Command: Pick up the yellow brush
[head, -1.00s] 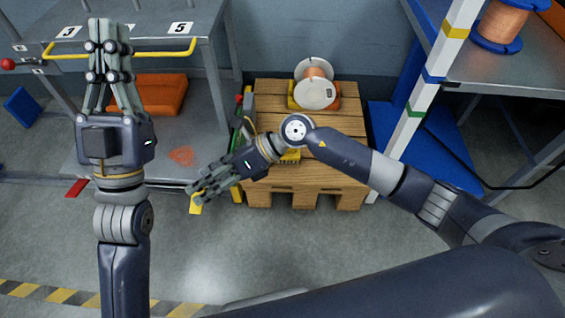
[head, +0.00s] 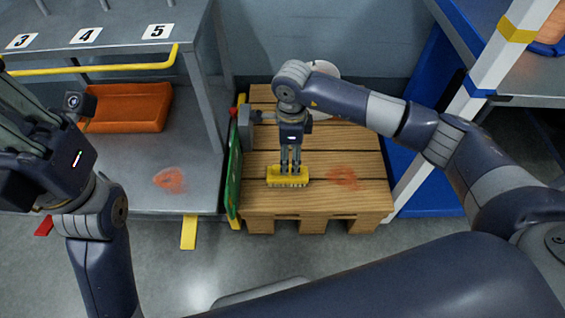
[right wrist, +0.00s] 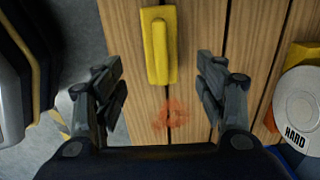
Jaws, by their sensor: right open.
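The wooden pallet (head: 340,205) has an orange-red smudge right of the brush. A spool marked HARD (right wrist: 299,108) sits on it, mostly hidden by my arm in the head view. A green panel (head: 234,165) borders the pallet's left; a white post (head: 465,110) stands right.

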